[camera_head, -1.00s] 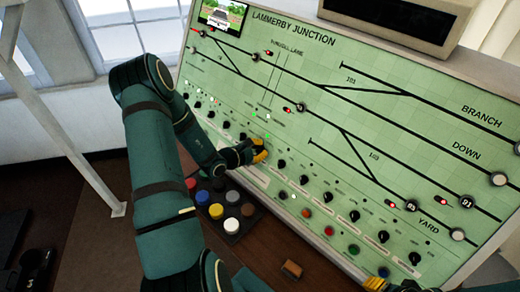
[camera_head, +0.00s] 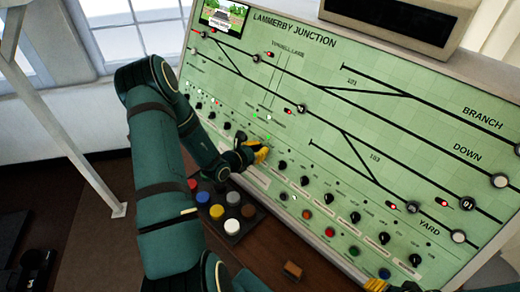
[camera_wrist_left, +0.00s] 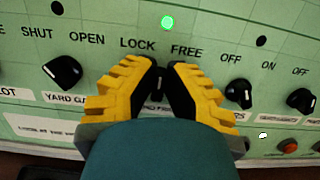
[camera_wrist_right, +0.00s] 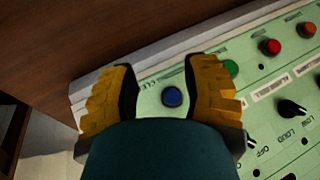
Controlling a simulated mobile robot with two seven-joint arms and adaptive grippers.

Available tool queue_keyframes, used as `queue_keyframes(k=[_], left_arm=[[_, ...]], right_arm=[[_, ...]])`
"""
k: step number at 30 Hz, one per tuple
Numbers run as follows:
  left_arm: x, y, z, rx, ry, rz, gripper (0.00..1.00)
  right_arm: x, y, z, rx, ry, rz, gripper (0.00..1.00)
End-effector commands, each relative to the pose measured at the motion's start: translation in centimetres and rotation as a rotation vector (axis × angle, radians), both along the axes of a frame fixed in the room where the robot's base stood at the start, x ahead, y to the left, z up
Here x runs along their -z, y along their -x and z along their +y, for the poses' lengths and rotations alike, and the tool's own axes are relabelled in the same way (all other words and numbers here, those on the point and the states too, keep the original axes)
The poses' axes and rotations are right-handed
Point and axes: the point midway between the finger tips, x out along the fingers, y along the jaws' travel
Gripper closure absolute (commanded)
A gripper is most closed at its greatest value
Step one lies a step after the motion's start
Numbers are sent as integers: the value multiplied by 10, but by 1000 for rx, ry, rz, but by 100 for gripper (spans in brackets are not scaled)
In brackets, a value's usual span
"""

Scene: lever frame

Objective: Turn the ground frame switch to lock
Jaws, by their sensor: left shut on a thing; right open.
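The ground frame switch (camera_wrist_left: 158,88) is a small black knob below the LOCK and FREE labels on the green panel (camera_head: 300,75). My left gripper (camera_wrist_left: 161,76) has its yellow and black fingers closed around this knob, one on each side. Which way the pointer is turned is mostly hidden by the fingers. A green lamp (camera_wrist_left: 167,22) is lit above the labels. In the head view my left gripper (camera_head: 262,153) is at the lower left part of the panel. My right gripper (camera_wrist_right: 160,82) is open and empty near the panel's lower corner, with a blue button (camera_wrist_right: 172,97) between its fingers in view.
Other black knobs sit close by, such as one under SHUT and OPEN (camera_wrist_left: 65,72) and one under OFF (camera_wrist_left: 238,92). Coloured buttons line the panel's lower edge. A tray of coloured caps (camera_head: 244,226) and a small wooden block (camera_head: 292,270) rest on the brown desk.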

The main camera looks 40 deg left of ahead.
Motion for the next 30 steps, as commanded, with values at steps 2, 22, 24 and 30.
queue_keyframes(k=[2, 22, 24, 30], left_arm=[[0, -1, -1, -33, 67, 5, 100], [1, 0, 3, -260, 499, 34, 100], [2, 0, 3, -272, 520, 35, 100], [2, 0, 4, -290, 553, 38, 100]], right_arm=[[-3, 0, 0, 0, -1, 0, 53], [-22, 1, -1, -1, -4, 0, 53], [-23, 1, -1, -1, -4, 0, 53], [-24, 1, -1, -1, -5, 0, 53]])
